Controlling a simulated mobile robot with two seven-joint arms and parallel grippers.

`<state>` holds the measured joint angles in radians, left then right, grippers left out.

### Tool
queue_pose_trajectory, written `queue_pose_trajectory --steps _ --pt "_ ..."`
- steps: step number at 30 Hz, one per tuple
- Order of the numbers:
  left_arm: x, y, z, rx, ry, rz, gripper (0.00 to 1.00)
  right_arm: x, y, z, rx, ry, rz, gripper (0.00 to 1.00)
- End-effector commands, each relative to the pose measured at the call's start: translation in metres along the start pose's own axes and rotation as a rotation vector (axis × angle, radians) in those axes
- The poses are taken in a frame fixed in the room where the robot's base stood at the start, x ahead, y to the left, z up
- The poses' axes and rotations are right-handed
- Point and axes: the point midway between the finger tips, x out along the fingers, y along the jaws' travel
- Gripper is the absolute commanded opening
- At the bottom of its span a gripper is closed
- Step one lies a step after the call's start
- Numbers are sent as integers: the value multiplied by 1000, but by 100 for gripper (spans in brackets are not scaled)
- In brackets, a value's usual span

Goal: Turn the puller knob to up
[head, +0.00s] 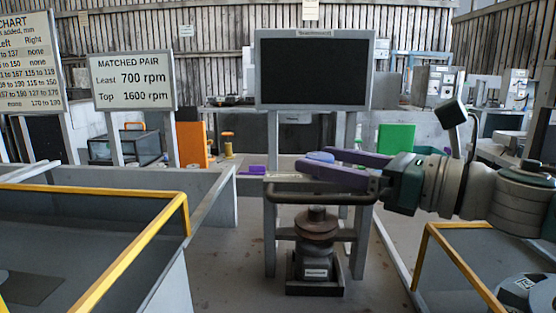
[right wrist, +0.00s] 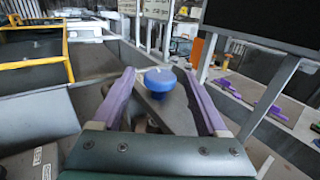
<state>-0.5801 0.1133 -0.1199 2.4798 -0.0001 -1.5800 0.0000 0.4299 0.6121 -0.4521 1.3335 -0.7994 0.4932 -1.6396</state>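A round blue knob (head: 320,156), which I take to be the puller knob, sits on top of a grey stand with a dark handle bar. In the right wrist view the knob (right wrist: 160,80) has a small pale mark near its top edge. My right gripper (head: 317,160), with purple fingers, is open at the knob. In the right wrist view the knob is between the fingers (right wrist: 160,76), with gaps at both sides, near the tips. I cannot read the knob's setting. My left gripper is not in view.
A dark screen (head: 315,72) stands behind the knob. A brown cylindrical puller (head: 317,226) is under the stand. Yellow-edged bins stand at left (head: 187,215) and right (head: 450,250). Signs (head: 133,81) and a grey bench lie behind.

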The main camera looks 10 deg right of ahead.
Motion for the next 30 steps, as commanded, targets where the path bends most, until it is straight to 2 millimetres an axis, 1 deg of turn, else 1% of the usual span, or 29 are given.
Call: queue_pose_trajectory --steps 7,10,14,18,21,25,30 --pt "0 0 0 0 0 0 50 -1 0 -1 0 0 -1 78" --pt "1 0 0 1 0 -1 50 -7 -1 -2 0 2 -3 78" --pt "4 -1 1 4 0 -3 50 -28 0 -3 -1 5 -1 78" --pt "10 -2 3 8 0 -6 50 -56 0 -4 -2 5 0 78" --pt "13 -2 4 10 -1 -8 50 -74 0 -4 0 5 -1 78" --pt "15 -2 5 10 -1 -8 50 -90 0 -3 1 2 -1 78" --pt "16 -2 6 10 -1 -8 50 -99 0 -1 -1 1 0 78"
